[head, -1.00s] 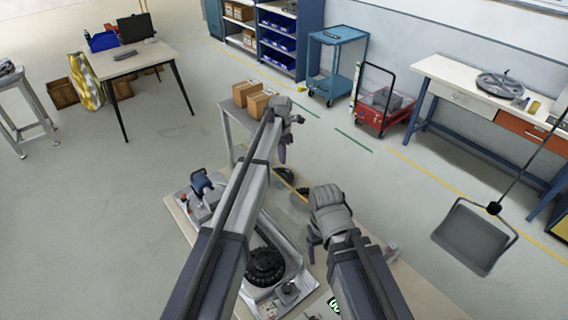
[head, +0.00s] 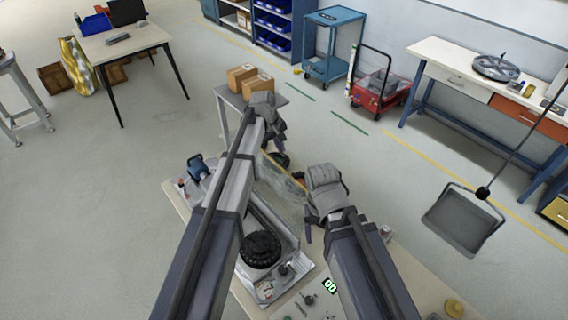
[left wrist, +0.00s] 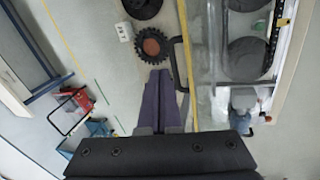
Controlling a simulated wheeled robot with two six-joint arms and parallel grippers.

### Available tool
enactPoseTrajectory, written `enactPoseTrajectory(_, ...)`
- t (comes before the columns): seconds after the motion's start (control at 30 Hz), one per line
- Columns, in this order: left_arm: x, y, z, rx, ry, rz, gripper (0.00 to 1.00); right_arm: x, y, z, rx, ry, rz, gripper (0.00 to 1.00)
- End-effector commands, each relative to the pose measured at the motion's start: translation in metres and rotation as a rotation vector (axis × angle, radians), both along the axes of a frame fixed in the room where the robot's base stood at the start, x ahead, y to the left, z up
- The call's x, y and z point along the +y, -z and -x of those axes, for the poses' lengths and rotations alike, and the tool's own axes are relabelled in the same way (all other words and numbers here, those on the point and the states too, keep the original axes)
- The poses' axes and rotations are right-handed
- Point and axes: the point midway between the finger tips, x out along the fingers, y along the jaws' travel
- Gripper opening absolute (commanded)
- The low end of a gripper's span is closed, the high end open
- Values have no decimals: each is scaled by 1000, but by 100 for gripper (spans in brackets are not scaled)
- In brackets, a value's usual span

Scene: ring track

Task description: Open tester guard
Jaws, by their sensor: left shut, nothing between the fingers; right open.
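The tester (head: 297,245) is a pale grey unit with a black round turntable (head: 262,250), on the bench below my arms. Its clear guard (head: 285,190) has a yellow edge; my left arm partly hides it. In the left wrist view the yellow edge (left wrist: 190,95) runs down the middle, with a dark handle (left wrist: 173,62) beside it. My left gripper (head: 279,148) is shut and empty above the bench's far side. Its purple fingertips (left wrist: 160,74) appear close to the handle; I cannot tell whether they touch. My right gripper (head: 308,234) is open and empty, right of the guard.
A toothed part with a reddish centre (left wrist: 153,47) lies beside the handle. A small table with cardboard boxes (head: 250,82) stands behind the bench. A grey dustpan-like tray (head: 462,222) is at the right. Open floor lies to the left.

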Motion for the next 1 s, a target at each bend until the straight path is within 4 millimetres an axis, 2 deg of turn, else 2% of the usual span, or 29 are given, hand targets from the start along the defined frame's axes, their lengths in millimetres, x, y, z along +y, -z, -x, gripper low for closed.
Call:
enactPoseTrajectory(0.03,0,-4,9,-36,106,-9,0,0,-3,0,0,1,0,80)
enactPoseTrajectory(0.3,-6,-20,33,-273,730,-103,0,0,-12,0,0,6,-1,80)
enactPoseTrajectory(0.5,-9,-30,46,-428,1094,-192,0,0,-16,0,0,9,0,80)
enactPoseTrajectory(0.7,-10,-35,51,-510,1283,-252,0,0,-18,0,0,11,0,80)
enactPoseTrajectory(1.0,-11,-34,51,-527,1323,-265,0,0,-16,0,0,11,0,80)
